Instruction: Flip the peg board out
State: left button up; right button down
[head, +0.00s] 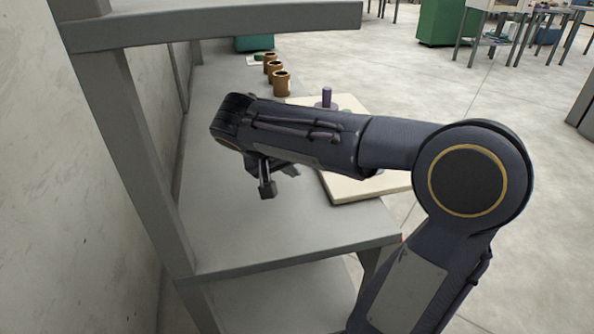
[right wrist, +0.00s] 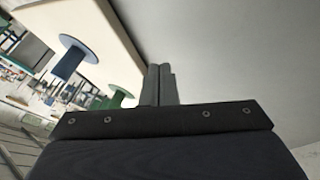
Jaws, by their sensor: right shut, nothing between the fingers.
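The peg board is a flat cream board (head: 352,190) lying at the right side of the grey bench in the head view, partly hidden behind my right forearm. A purple-blue peg (head: 326,96) stands up on its far part. In the right wrist view the cream board (right wrist: 118,48) carries a blue peg with a round disc (right wrist: 74,54) and a green one (right wrist: 116,98). My right gripper (head: 267,187) is over the bench, left of the board and apart from it. Its fingers (right wrist: 160,84) are together and empty. My left gripper is out of view.
Several brown cups (head: 281,84) stand in a row farther back on the bench (head: 240,235). A grey post (head: 130,150) and a shelf (head: 210,24) stand at the left, beside the wall. The near bench surface is clear.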

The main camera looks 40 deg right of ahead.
jog(key=p+v, duration=0.1)
jog(key=v, duration=0.6)
jog(key=shift+w+a, duration=0.1)
dwell(0.4)
